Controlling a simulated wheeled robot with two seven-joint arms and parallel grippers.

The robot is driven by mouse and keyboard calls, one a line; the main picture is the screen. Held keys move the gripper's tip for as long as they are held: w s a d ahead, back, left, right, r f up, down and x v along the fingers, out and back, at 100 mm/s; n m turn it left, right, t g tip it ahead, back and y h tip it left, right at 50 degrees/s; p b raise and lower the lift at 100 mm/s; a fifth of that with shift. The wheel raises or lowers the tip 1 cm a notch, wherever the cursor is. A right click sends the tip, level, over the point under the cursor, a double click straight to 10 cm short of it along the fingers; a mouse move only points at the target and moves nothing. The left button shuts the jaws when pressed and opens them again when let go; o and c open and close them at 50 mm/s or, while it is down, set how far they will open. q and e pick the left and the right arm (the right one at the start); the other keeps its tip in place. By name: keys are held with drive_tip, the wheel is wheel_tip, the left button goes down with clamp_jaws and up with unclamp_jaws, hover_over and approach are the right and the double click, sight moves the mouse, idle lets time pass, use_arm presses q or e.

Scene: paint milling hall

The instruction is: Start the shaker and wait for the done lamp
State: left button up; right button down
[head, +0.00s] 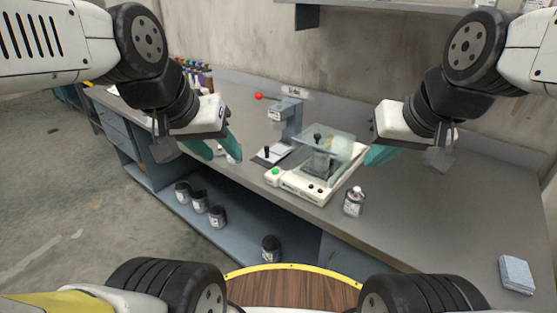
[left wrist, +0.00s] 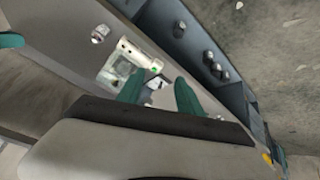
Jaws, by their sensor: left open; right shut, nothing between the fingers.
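The shaker (head: 302,190) is a cream machine on the grey bench, with a clear cover (head: 335,143) over its top. A green button (head: 275,171) sits at its front left corner. Small lamps (head: 316,188) sit on its front panel; I cannot tell which is the done lamp or whether it is lit. The shaker also shows in the left wrist view (left wrist: 113,72). My left gripper (head: 217,151) is open and empty, left of the shaker, above the bench. My right gripper (head: 377,155) is shut and empty, beside the cover's right side; I cannot tell if it touches.
A small can (head: 354,204) stands just right of the shaker. Several dark jars (head: 199,202) stand on the lower shelf. Blue pads (head: 516,274) lie at right.

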use_arm(q)
clamp_jaws()
idle(1.3)
